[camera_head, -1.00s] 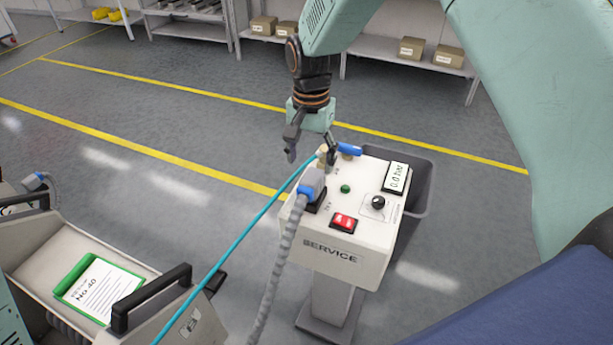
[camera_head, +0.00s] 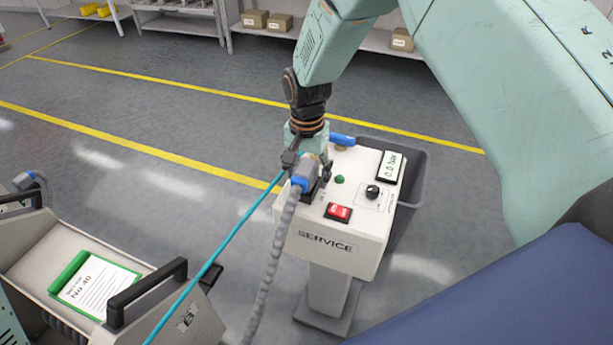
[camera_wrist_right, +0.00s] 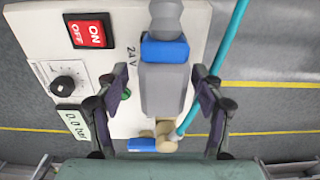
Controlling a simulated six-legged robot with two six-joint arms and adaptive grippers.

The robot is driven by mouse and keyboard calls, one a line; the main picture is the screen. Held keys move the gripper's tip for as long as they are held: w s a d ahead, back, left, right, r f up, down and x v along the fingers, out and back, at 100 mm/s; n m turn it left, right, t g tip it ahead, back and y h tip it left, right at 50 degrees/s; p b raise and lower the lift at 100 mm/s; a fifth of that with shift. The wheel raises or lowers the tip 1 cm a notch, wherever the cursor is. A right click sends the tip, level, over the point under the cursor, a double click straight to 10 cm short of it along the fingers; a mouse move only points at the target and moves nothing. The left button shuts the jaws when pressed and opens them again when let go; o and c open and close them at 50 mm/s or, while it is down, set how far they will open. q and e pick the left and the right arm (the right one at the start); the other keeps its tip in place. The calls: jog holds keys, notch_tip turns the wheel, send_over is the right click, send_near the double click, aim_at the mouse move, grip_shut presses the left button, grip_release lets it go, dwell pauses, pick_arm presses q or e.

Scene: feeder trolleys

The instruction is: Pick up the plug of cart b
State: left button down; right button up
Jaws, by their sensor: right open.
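The plug (camera_head: 305,172) is grey with a blue collar and a ribbed grey cable. It sits in the 24 V side of the white service box (camera_head: 335,249). In the right wrist view the plug (camera_wrist_right: 165,85) lies between the spread fingers. My right gripper (camera_head: 308,168) is open around the plug, with a finger on each side and no clear contact; it also shows in the right wrist view (camera_wrist_right: 166,92). Cart b (camera_head: 190,318), marked with a B, stands at the lower left with a black handle. My left gripper is not in view.
A teal hose (camera_head: 215,258) runs from the box past the plug to the lower left. A red switch (camera_head: 338,212), a black knob (camera_head: 372,192) and a 0.0 bar display (camera_head: 391,167) are on the box top. A grey bin (camera_head: 415,185) stands behind it.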

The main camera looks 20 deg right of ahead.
jog(key=shift+w+f, duration=0.1)
jog(key=shift+w, duration=0.1)
jog(key=c, duration=0.3)
jog(key=shift+s, duration=0.1)
jog(key=c, duration=0.6)
grip_shut()
